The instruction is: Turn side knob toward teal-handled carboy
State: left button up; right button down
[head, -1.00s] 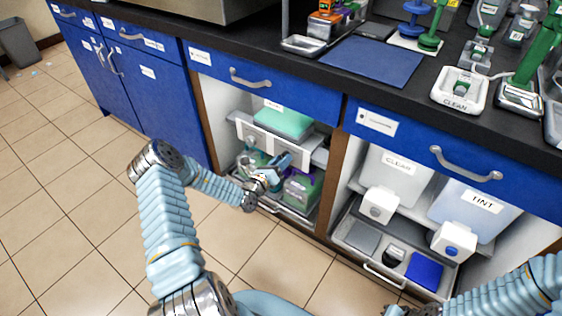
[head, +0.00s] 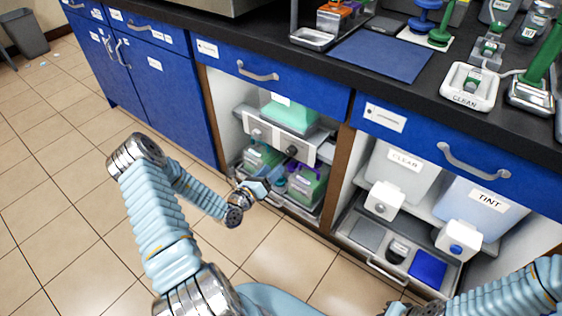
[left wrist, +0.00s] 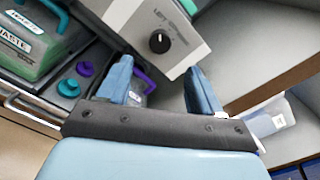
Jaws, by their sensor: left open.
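A pale control panel (head: 282,138) with round knobs sits under the shelf in the open left cabinet bay. One dark side knob (left wrist: 159,41) on it shows close up in the left wrist view, beside small, partly blurred lettering. A green carboy labelled WASTE (left wrist: 22,42) with a teal handle (left wrist: 52,14) stands left of the panel there. A purple handle (left wrist: 146,80) shows partly behind my fingers; its green carboy (head: 310,186) stands in the bay. My left gripper (head: 270,186) is open and empty in front of the bay; its fingertips (left wrist: 160,82) are apart, short of the knob. My right gripper (head: 398,308) is barely visible.
The right bay holds CLEAN (head: 403,160) and TINT (head: 488,200) containers and a low tray with a blue block (head: 428,268). A wooden divider (head: 337,165) separates the bays. The worktop above carries a blue mat (head: 382,54) and lab tools.

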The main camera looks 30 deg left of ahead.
pick_arm(q)
jog(key=s, duration=0.4)
jog(key=shift+s+a, duration=0.2)
